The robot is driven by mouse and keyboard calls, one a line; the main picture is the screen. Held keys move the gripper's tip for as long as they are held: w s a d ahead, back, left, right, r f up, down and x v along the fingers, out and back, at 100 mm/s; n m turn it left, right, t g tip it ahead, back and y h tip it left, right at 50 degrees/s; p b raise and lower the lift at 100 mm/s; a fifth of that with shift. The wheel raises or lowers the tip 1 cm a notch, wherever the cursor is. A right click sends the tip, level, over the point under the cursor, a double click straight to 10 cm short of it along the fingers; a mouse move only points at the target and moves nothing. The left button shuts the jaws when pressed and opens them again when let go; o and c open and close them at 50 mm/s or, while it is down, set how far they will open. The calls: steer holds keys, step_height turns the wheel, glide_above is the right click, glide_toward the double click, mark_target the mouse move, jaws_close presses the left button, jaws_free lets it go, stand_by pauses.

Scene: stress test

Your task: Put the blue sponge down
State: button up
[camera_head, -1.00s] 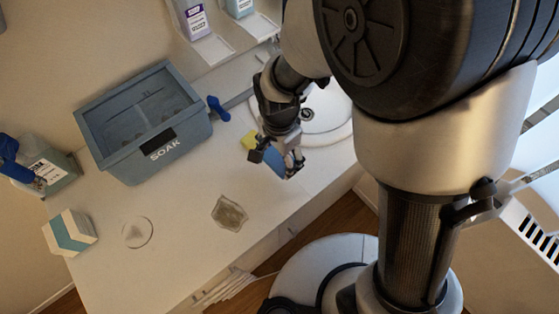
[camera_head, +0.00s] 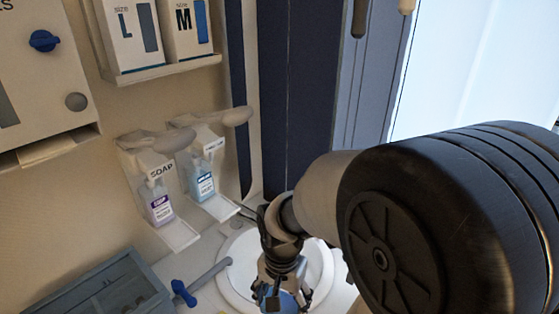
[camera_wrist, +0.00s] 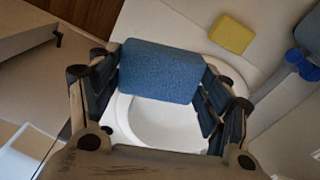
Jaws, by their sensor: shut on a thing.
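The blue sponge (camera_wrist: 160,72) is a rough-textured block held between the two fingers of my gripper (camera_wrist: 158,85) in the wrist view. My gripper is shut on it, and the sponge hangs over or in front of the rim of a round white sink (camera_wrist: 165,125). In the head view my gripper (camera_head: 287,298) is at the bottom, in front of the sink (camera_head: 318,262). A bit of the blue sponge (camera_head: 289,301) shows there between the fingers. The height of the sponge above the sink cannot be told.
A yellow sponge (camera_wrist: 232,35) lies on the counter beside the sink. A blue-handled tap (camera_head: 184,293) stands left of the sink, near a grey-blue bin (camera_head: 115,288). Soap dispensers with a purple-labelled bottle (camera_head: 158,205) and a blue-labelled bottle (camera_head: 202,182) hang on the wall.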

steer(key=w+d+f+n, duration=0.2)
steer(key=d, duration=0.5)
steer(key=w+d+f+n+b, duration=0.1)
steer(key=w+d+f+n, duration=0.1)
steer(key=d, duration=0.5)
steer(key=shift+w+f+n, duration=0.4)
steer(key=shift+w+f, duration=0.05)
steer(key=shift+a, duration=0.2)
